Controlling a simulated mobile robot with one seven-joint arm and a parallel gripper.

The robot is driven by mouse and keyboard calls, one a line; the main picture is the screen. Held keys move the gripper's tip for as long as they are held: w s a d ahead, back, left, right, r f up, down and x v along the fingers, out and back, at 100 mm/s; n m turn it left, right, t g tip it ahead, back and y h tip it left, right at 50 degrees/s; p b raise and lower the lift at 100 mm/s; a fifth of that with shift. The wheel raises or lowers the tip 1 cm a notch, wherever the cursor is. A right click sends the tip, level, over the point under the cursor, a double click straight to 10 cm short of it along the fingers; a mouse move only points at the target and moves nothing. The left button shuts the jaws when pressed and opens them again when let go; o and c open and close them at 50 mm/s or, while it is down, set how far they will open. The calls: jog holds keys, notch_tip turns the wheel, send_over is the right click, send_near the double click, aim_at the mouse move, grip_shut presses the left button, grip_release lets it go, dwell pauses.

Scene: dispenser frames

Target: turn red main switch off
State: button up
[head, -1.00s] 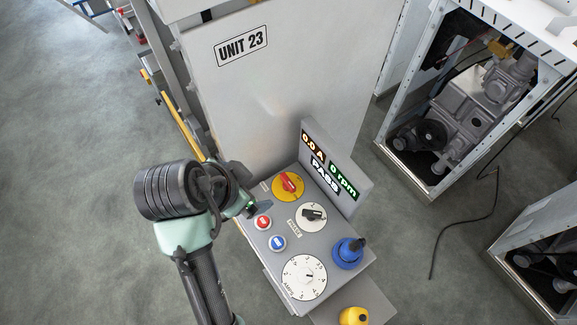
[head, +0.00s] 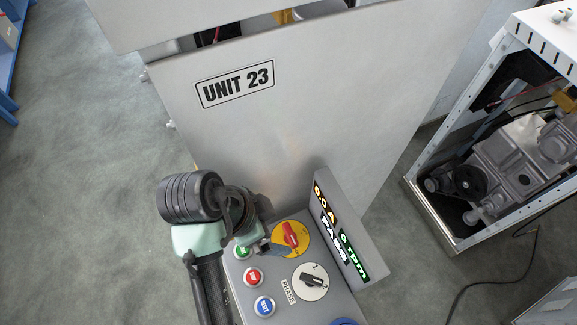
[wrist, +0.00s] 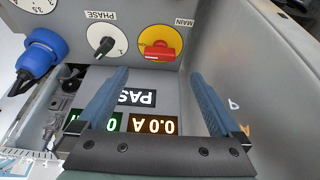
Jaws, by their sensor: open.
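The red main switch (head: 290,233) is a red handle on a round yellow plate on the grey control panel. In the wrist view the red handle (wrist: 160,49) shows upside down under the word MAIN, lying roughly across the picture. I cannot tell whether a finger touches the plate.
The black PHASE knob (head: 311,281), red button (head: 253,276), blue button (head: 264,306) and partly covered green button (head: 242,252) are close by. A display (head: 340,235) reading 0.0 A, 0 rpm and PASS stands right of the switch. A blue plug (wrist: 42,53) shows at left.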

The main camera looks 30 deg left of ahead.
aim_at(290, 234)
jog(key=b+x, duration=0.4)
jog(key=x, duration=0.2)
jog(key=shift+f, duration=0.1)
jog(key=shift+w+d+f, duration=0.15)
jog(key=shift+f, duration=0.1)
jog(key=shift+w+d+f, duration=0.15)
jog(key=shift+f, duration=0.4)
jog(key=c, duration=1.4)
